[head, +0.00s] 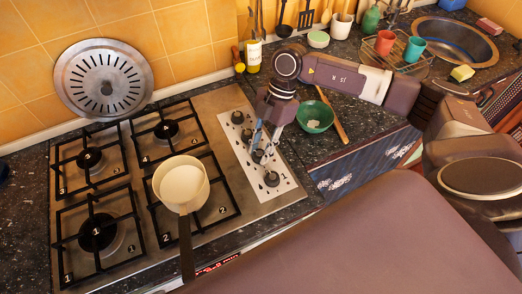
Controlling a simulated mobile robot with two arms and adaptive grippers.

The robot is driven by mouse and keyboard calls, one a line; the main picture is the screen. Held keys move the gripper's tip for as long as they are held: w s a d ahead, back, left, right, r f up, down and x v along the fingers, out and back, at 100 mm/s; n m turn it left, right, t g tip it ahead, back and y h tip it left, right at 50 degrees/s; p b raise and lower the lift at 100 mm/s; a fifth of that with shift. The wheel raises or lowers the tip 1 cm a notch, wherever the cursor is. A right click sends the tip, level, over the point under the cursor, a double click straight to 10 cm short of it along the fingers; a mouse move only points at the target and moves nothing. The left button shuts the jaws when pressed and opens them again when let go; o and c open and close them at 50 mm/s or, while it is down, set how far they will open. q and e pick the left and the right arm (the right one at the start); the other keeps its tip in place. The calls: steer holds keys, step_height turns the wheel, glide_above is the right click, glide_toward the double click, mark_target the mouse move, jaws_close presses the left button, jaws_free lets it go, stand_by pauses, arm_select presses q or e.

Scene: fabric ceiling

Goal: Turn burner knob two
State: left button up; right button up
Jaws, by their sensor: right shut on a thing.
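The gas hob (205,108) has a white control strip (284,186) on its right side with a row of knobs. The nearest knob (271,179) has a "1" beside it. The second knob from the front (258,156) is at my right gripper's fingertips and partly covered by them. My right gripper (262,148) points down over the strip, and its fingers are shut on this knob. The farther knobs (238,117) and (247,133) stand free beside the fingers. My left gripper is not in view.
A white pan (182,184) sits on the front right burner, its dark handle toward me. A green bowl (315,117) and a wooden stick stand close right of my gripper. A bottle (253,55) and a dish rack with cups (385,42) are behind.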

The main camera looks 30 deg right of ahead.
steer(key=n+g+b, duration=0.1)
steer(key=n, duration=0.2)
steer(key=n+g+h+b, duration=0.1)
steer(key=n+b, duration=0.1)
steer(key=n, duration=0.1)
steer(key=shift+w+a+h, duration=0.15)
steer(key=shift+w+h, duration=0.05)
steer(key=shift+h, duration=0.1)
steer(key=n+h+b, duration=0.1)
steer(key=n+b, duration=0.1)
steer(key=n, duration=0.2)
steer(key=shift+f+g, duration=0.1)
steer(key=shift+g, duration=0.3)
steer(key=n+b, duration=0.1)
steer(key=n, duration=0.1)
steer(key=n+h+b, duration=0.1)
steer(key=shift+a+n+h, duration=0.15)
steer(key=shift+n+h, duration=0.15)
steer(key=shift+n, duration=0.1)
steer(key=n+h+b, duration=0.1)
steer(key=n+b, duration=0.1)
steer(key=n, duration=0.1)
steer(key=shift+n, duration=0.3)
steer(key=n+h+b, duration=0.1)
steer(key=n, duration=0.2)
steer(key=n+t+h+b, duration=0.1)
steer(key=n, duration=0.2)
steer(key=shift+s+a+h, duration=0.15)
steer(key=shift+h, duration=0.15)
steer(key=shift+n, duration=0.3)
